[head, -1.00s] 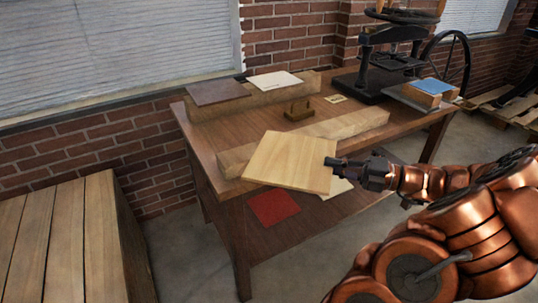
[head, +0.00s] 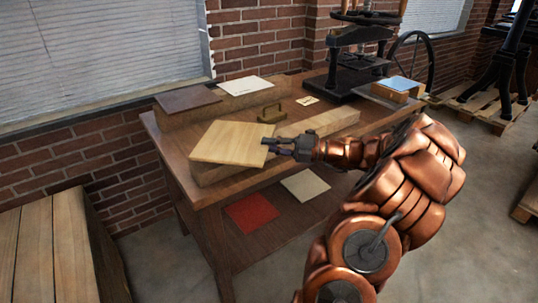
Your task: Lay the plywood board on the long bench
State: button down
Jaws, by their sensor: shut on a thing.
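The plywood board (head: 228,143) is a pale, flat, roughly square panel in the head view. My gripper (head: 274,146) is shut on its right edge. The board is nearly level over the left end of a timber beam (head: 320,124) on the brown wooden table (head: 170,141). I cannot tell whether the board touches the beam. A low bench of wooden planks (head: 50,245) stands at the lower left, apart from the board, with its visible top bare.
A black press (head: 352,60) stands at the table's back right. A second beam at the back bears a dark panel (head: 187,98) and a white sheet (head: 246,86). A small wooden block (head: 271,113) sits between. Red (head: 251,212) and cream (head: 305,185) sheets lie on the lower shelf.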

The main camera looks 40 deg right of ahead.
jog(key=shift+w+f, duration=0.15)
jog(key=shift+w, duration=0.4)
jog(key=shift+f+b, duration=0.5)
jog(key=shift+f, duration=1.1)
jog(key=shift+f, duration=0.1)
jog(key=c, duration=1.2)
grip_release()
jog(key=shift+c, duration=0.2)
jog(key=shift+s, duration=0.1)
jog(key=p+v, duration=0.1)
jog(key=v, duration=1.1)
